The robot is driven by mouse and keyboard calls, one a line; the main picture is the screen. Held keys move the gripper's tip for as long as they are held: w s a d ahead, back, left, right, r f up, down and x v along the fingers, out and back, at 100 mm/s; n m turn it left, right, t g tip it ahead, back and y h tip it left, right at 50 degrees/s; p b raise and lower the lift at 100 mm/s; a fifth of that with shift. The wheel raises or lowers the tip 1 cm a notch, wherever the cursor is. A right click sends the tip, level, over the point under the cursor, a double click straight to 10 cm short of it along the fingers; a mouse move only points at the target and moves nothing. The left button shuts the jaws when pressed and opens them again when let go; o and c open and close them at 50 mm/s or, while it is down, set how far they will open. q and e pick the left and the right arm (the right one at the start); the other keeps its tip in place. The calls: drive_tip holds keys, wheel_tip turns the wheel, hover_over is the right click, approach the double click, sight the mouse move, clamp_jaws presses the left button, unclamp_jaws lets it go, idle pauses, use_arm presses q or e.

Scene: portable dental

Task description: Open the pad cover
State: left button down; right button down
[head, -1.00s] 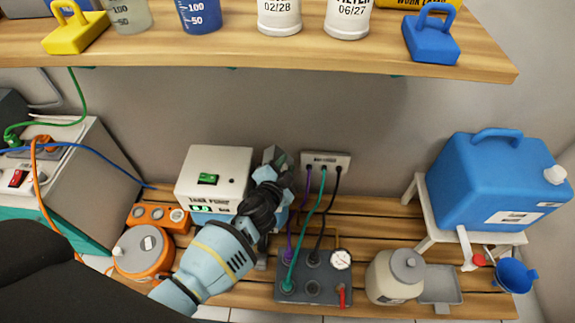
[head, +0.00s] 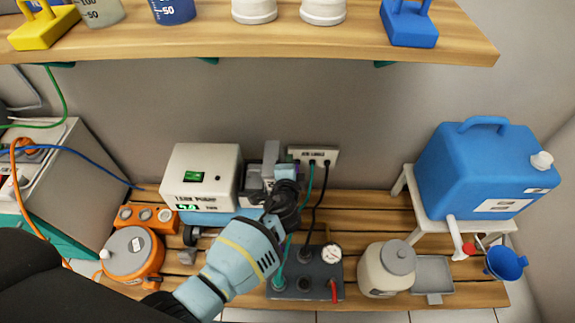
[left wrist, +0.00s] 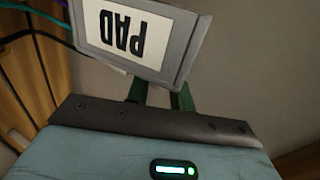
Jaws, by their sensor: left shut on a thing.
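The pad cover (left wrist: 135,35) is a grey-framed panel with a white label reading "PAD", upside down and tilted at the top of the left wrist view. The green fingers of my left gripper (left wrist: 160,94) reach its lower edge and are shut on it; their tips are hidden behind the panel. In the head view my left gripper (head: 269,180) is just right of the white pump box, at a grey upright piece that seems to be the cover (head: 271,153). My wrist hides what lies below it. My right gripper is not in view.
The white pump box (head: 202,175) stands close on the left. A socket panel (head: 316,156) with cables is close behind on the right. A grey gauge block (head: 308,280) and a cream jar (head: 386,270) stand right of my arm. A wooden shelf (head: 300,38) overhangs behind.

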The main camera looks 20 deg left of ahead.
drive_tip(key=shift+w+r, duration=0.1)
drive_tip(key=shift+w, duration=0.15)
use_arm(q)
drive_tip(key=c, duration=1.3)
unclamp_jaws()
drive_tip(key=shift+o, duration=0.2)
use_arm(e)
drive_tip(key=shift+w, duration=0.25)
use_arm(q)
drive_tip(key=shift+s, duration=0.1)
drive_tip(key=p+v, duration=0.3)
drive_tip(key=v, duration=0.4)
drive_tip(key=shift+s+r, duration=0.15)
drive_tip(key=shift+s, duration=0.15)
drive_tip(key=shift+d, duration=0.15)
drive_tip(key=shift+c, duration=0.2)
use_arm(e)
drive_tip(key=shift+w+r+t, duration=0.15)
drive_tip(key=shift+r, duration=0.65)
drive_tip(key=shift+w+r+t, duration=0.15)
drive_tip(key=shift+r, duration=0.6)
